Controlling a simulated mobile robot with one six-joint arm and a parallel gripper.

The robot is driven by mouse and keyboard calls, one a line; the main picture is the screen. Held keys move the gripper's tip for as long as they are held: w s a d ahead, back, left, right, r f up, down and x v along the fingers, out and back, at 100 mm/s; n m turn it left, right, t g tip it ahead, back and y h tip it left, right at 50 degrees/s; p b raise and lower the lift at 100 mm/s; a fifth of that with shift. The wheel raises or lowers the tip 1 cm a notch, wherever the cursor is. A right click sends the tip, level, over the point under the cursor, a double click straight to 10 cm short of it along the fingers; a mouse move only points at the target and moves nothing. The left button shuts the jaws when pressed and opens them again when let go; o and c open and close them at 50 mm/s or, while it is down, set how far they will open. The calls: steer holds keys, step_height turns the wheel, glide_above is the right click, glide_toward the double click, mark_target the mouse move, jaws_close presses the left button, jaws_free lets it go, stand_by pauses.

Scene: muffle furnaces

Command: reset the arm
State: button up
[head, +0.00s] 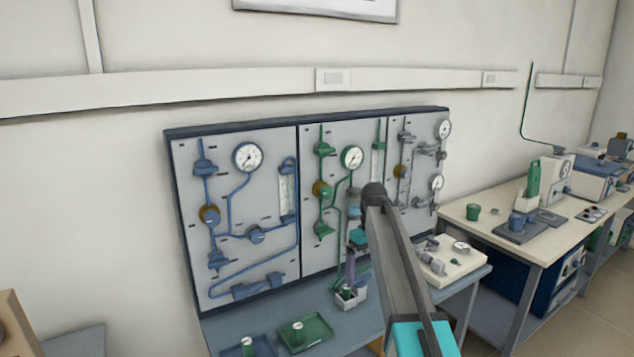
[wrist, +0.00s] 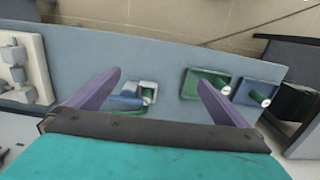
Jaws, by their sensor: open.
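My arm (head: 400,270) reaches forward from the lower right of the head view to the front of the gauge panel. My gripper (head: 349,280) points down over the grey-blue bench (head: 375,318). In the wrist view its two purple fingers (wrist: 159,80) are spread wide, with nothing held between them. A small white holder (head: 359,299) with green and blue parts is below the fingers. It also shows between them in the wrist view (wrist: 152,87). I cannot tell the exact height of the fingertips above it.
The panel (head: 305,200) with gauges and blue, green and grey piping stands close behind my gripper. A green tray (head: 318,325) and a blue tray (head: 265,346) lie to the left. A white block with fittings (head: 465,262) lies to the right, before another bench (head: 480,227).

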steer(key=s+f+g, duration=0.2)
steer(key=s+f, duration=0.5)
steer(key=f, duration=0.4)
steer(key=s+f+g, duration=0.1)
steer(key=s+f, duration=0.5)
steer(key=f, duration=0.6)
steer(key=s+f+g, duration=0.2)
steer(key=s+f, duration=0.5)
steer(key=f, duration=0.4)
steer(key=s+f+m, duration=0.2)
steer(key=s+f, duration=0.3)
steer(key=s, duration=0.6)
steer(key=s+f+m, duration=0.2)
steer(key=s+f, duration=0.3)
steer(key=s, duration=0.7)
steer(key=s+d+f+m, duration=0.1)
steer(key=s+f+m, duration=0.1)
steer(key=s+f, duration=0.4)
steer(key=shift+s, duration=2.65)
steer(key=shift+d+f, duration=0.1)
